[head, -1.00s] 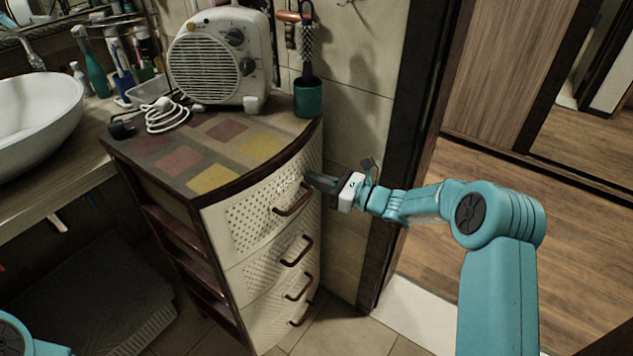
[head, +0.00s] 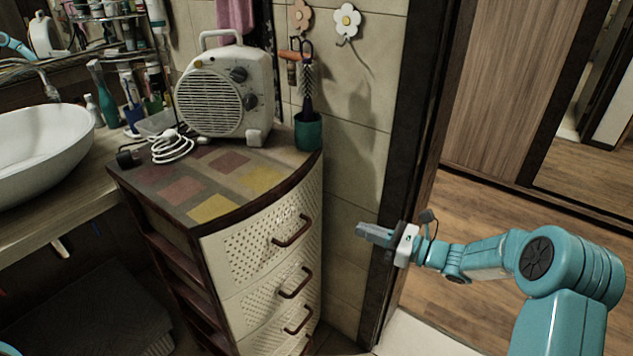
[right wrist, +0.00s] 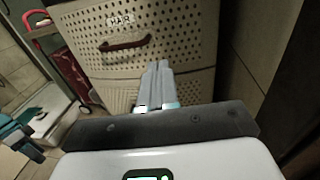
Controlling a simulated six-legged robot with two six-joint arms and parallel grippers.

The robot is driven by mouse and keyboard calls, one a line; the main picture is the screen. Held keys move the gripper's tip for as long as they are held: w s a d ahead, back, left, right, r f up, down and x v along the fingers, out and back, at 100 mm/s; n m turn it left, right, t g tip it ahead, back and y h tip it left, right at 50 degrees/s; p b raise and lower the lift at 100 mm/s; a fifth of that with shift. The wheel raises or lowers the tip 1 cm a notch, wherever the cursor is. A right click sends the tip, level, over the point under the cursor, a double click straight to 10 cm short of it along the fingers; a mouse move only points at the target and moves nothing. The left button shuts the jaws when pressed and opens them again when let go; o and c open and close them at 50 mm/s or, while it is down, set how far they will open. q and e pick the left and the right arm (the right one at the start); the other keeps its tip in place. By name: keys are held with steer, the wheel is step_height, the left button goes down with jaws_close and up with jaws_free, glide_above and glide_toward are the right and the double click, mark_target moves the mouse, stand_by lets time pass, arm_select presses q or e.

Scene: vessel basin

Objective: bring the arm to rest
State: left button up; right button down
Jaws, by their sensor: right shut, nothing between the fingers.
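My right gripper (head: 374,233) is shut and empty. It is held in the air to the right of the drawer cabinet, in front of the dark door frame, and does not touch the cabinet. In the right wrist view its closed fingers (right wrist: 158,82) point toward the cabinet's perforated drawer front (right wrist: 185,35). My right arm comes in from the lower right in the head view. My left gripper is not in view.
The drawer cabinet (head: 262,240) has brown handles, and its drawers look shut. On its top stand a fan heater (head: 222,95), a coiled white cable (head: 172,147) and a green cup (head: 308,132) with a brush. A sink (head: 40,140) is at left. A doorway with wooden floor opens at right.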

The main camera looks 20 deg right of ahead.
steer(key=s+a+f+n+g+h+p, duration=0.3)
steer(key=s+a+f+n+g+p, duration=0.3)
steer(key=s+a+f+n+g, duration=0.65)
steer(key=s+a+f+n+h+p, duration=0.2)
steer(key=s+a+n, duration=0.1)
steer(key=s+n, duration=0.3)
steer(key=s+a+f+n+h+p, duration=0.2)
steer(key=s+a+n+h+p, duration=0.1)
steer(key=s+n, duration=0.4)
steer(key=s, duration=0.3)
